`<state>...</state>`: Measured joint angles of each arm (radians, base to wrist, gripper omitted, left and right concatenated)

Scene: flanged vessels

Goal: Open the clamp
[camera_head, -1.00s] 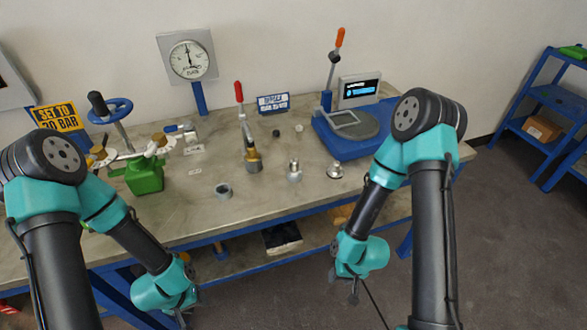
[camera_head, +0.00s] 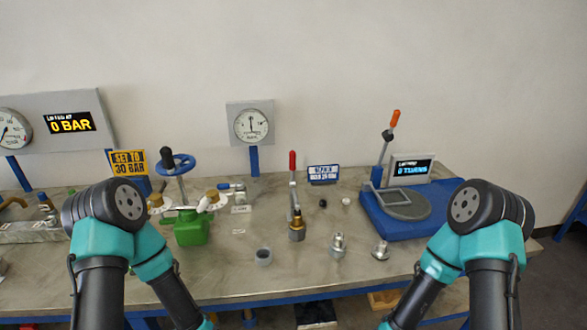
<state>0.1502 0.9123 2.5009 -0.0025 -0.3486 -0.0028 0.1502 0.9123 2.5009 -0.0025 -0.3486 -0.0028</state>
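I cannot tell for certain which fitting is the clamp. A green vessel (camera_head: 191,229) stands on the bench at the left, with white and brass parts (camera_head: 208,202) on both sides of its top and a blue handwheel (camera_head: 176,165) above. A red-handled lever (camera_head: 292,174) stands upright behind a brass fitting (camera_head: 297,230) at the middle. A blue machine (camera_head: 407,222) at the right has an orange-tipped upright lever (camera_head: 394,121). My arms reach down past the bottom edge, so both grippers are out of the frame. I see nothing held.
A grey ring (camera_head: 263,256) and two metal fittings (camera_head: 338,244) (camera_head: 381,250) stand near the bench's (camera_head: 225,275) front. A gauge (camera_head: 251,125) stands behind. A "0 BAR" panel (camera_head: 70,122) is at the far left. The front middle of the bench is mostly clear.

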